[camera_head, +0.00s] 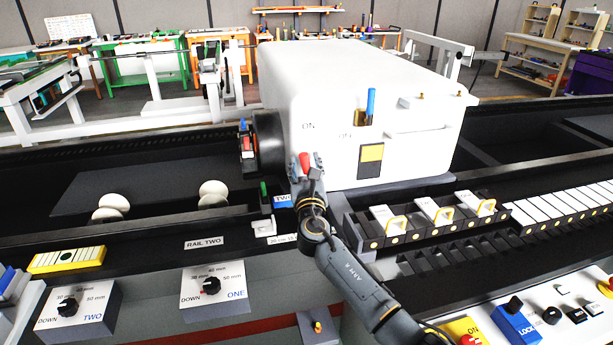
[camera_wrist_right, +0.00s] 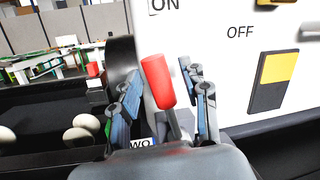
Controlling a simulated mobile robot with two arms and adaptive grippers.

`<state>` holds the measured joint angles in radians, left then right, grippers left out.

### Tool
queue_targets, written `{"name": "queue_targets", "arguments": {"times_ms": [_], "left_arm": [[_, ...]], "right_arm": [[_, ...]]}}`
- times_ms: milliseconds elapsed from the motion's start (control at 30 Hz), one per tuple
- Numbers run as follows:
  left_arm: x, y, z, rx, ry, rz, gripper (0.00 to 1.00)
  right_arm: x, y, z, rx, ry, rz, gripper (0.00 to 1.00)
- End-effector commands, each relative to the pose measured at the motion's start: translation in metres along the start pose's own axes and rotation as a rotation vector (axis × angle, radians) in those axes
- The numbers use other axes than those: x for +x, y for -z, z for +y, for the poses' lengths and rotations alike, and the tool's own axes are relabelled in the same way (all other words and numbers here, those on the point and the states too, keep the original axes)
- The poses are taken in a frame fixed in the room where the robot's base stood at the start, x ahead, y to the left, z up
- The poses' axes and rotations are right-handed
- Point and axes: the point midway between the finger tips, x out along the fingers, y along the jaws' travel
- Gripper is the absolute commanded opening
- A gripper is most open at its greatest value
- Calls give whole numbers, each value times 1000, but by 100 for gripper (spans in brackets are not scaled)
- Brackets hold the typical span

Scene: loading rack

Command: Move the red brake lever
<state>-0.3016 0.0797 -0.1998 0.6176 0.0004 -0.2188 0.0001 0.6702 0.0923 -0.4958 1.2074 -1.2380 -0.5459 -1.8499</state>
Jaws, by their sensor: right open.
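The red brake lever (camera_head: 305,161) has a red grip on a grey shaft and stands in front of the white machine's face. In the right wrist view its red grip (camera_wrist_right: 158,82) is large and leans slightly left. My right gripper (camera_head: 307,178) is open at the lever. In the wrist view the fingers (camera_wrist_right: 160,92) stand on either side of the lever, with gaps visible beside the grip. The lever's lower end is hidden behind the gripper body. My left gripper is not in view.
The white machine (camera_head: 365,85) carries ON and OFF labels, a blue-handled lever (camera_head: 371,103) and a yellow-black switch (camera_head: 371,160). A smaller red part (camera_head: 247,143) is left of the gripper. A rack with yellow-handled blocks (camera_head: 434,211) lies right of my arm.

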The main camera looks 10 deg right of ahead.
Motion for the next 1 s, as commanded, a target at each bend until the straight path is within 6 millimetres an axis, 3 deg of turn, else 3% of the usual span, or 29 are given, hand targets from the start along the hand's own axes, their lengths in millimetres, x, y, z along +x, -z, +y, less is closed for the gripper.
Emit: {"name": "queue_targets", "arguments": {"times_ms": [167,400,600,1000], "left_arm": [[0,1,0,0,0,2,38],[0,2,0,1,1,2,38],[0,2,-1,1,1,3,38],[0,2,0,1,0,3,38]], "right_arm": [[-26,1,0,1,-2,1,45],[-78,2,1,0,-3,2,45],[-108,2,1,0,-3,3,45],[-117,1,1,-1,-1,2,45]]}}
